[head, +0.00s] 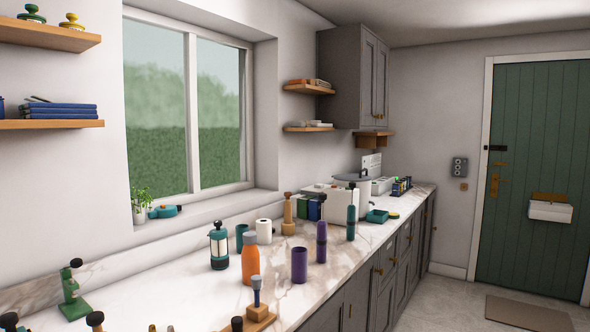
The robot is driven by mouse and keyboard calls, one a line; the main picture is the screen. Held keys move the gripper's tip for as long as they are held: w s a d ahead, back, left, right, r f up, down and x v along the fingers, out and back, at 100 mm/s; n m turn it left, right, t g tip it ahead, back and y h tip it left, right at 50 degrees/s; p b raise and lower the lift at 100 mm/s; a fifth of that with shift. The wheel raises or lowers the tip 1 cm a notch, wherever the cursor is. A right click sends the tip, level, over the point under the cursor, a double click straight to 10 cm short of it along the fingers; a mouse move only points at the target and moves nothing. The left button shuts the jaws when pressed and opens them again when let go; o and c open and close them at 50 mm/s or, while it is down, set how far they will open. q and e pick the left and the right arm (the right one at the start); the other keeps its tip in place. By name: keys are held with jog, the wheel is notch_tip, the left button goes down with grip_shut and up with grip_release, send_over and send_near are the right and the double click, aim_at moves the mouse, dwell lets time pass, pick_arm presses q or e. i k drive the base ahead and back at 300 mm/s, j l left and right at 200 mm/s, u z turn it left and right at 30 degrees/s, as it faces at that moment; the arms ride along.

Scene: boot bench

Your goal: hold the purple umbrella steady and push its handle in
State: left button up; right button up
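The purple umbrella (321,245) stands upright on the marble worktop, right of the middle in the head view. It is a slim purple column with a darker narrow upper part, which looks like its handle (322,227). It is small in the picture, so I cannot tell how far the handle sticks out. Neither my left nor my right gripper shows in the head view, and nothing is seen touching the umbrella.
A purple cup (299,266) stands in front of the umbrella. An orange bottle (250,262) and teal press (219,247) stand to the left. A similar teal upright item (351,216) stands behind on the right. A wooden stand (258,318) is near the front edge.

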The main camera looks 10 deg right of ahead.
aim_at(322, 197)
jog(key=i+l+u, duration=0.35)
jog(key=l, duration=0.2)
jog(key=l+u, duration=0.2)
jog(key=i+l+u, duration=0.2)
jog(key=l, duration=0.25)
